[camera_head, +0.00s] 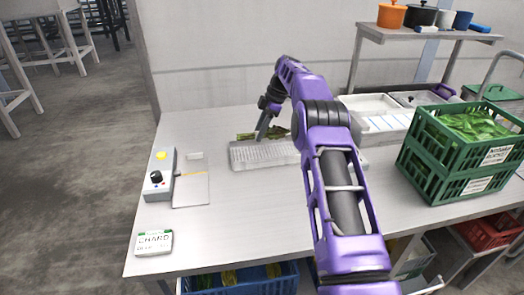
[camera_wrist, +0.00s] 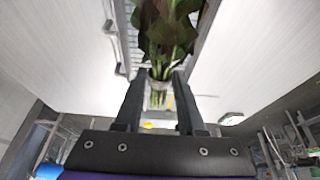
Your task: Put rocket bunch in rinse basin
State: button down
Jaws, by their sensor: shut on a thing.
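My gripper (camera_head: 265,133) is shut on a leafy green bunch (camera_head: 248,136), just above the back of a grey slotted tray (camera_head: 262,162). In the wrist view my gripper (camera_wrist: 161,84) clasps the bunch (camera_wrist: 168,32) by its pale wrapped stems, with dark leaves beyond the fingertips. Whether the bunch touches the tray is unclear. White basins (camera_head: 368,104) stand at the back right of the table, partly hidden by my arm; I cannot tell which one is the rinse basin.
Stacked green crates (camera_head: 462,160) of leaves stand at the right. A control box (camera_head: 160,176) and a card reading CHARD (camera_head: 154,243) lie at the left. A shelf with pots (camera_head: 421,15) stands behind the basins.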

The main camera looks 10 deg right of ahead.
aim_at(273, 128)
jog(key=shift+f, duration=3.25)
jog(key=shift+f, duration=0.1)
jog(key=c, duration=0.5)
grip_release()
jog(key=v, duration=1.2)
jog(key=shift+p, duration=0.4)
